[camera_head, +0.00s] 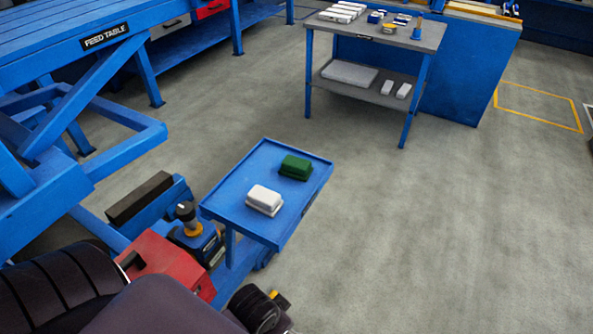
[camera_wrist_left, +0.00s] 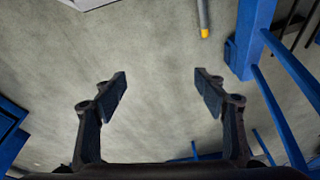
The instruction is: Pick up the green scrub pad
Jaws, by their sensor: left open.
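The green scrub pad (camera_head: 295,167) lies on the far part of a small blue tray table (camera_head: 234,191) in the head view. A white pad (camera_head: 264,199) lies on the same tray, nearer to me and to the left of the green one. My left gripper (camera_wrist_left: 160,85) shows in the left wrist view, open, with nothing between its fingers and bare grey floor behind them. The green pad is not in the left wrist view.
A blue feed table (camera_head: 100,33) stands at the upper left. A grey-topped workbench (camera_head: 385,36) with several small items stands at the back. A red box (camera_head: 165,262) and a black-knobbed device (camera_head: 195,235) sit left of the tray. Floor right of the tray is clear.

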